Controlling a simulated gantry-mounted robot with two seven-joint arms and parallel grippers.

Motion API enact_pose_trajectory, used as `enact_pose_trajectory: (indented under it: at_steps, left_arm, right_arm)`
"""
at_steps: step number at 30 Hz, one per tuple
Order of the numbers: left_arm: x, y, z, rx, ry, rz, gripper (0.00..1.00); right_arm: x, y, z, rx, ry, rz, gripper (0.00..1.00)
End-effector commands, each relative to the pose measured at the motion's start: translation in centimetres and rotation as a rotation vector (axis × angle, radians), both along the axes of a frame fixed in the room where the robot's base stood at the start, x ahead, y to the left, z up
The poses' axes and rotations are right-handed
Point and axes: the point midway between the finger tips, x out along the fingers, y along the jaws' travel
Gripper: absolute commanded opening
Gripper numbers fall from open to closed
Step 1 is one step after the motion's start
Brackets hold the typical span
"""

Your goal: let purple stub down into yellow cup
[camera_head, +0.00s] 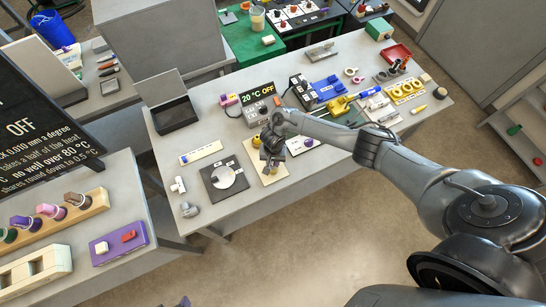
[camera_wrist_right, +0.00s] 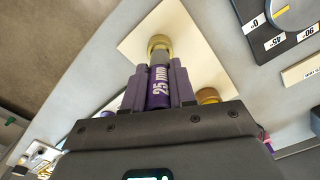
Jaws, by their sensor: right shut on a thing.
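My right gripper (camera_head: 271,164) points down over the cream board (camera_head: 251,150) on the table. In the right wrist view its two fingers (camera_wrist_right: 158,78) are shut on the purple stub (camera_wrist_right: 160,93), which is marked 25 mm. The stub's far end points at the yellow cup (camera_wrist_right: 160,43) and overlaps it in this view. I cannot tell whether the end is inside the cup or just above it. In the head view the cup (camera_head: 273,171) shows just below the gripper, and the gripper hides the stub. My left gripper is not in view.
A second yellow-brown round piece (camera_wrist_right: 207,95) stands on the board close beside the gripper; it also shows in the head view (camera_head: 256,141). A black plate with a grey disc (camera_head: 225,175) lies left of the board. The display box (camera_head: 257,100) stands behind.

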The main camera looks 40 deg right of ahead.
Motion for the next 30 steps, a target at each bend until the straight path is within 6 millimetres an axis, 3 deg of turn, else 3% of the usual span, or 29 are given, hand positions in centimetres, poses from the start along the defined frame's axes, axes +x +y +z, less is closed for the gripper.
enact_pose_trajectory:
  at_steps: [30]
  left_arm:
    - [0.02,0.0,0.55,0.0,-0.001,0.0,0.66]
  right_arm:
    - [0.0,-0.03,-0.4,0.0,0.0,0.001,0.0]
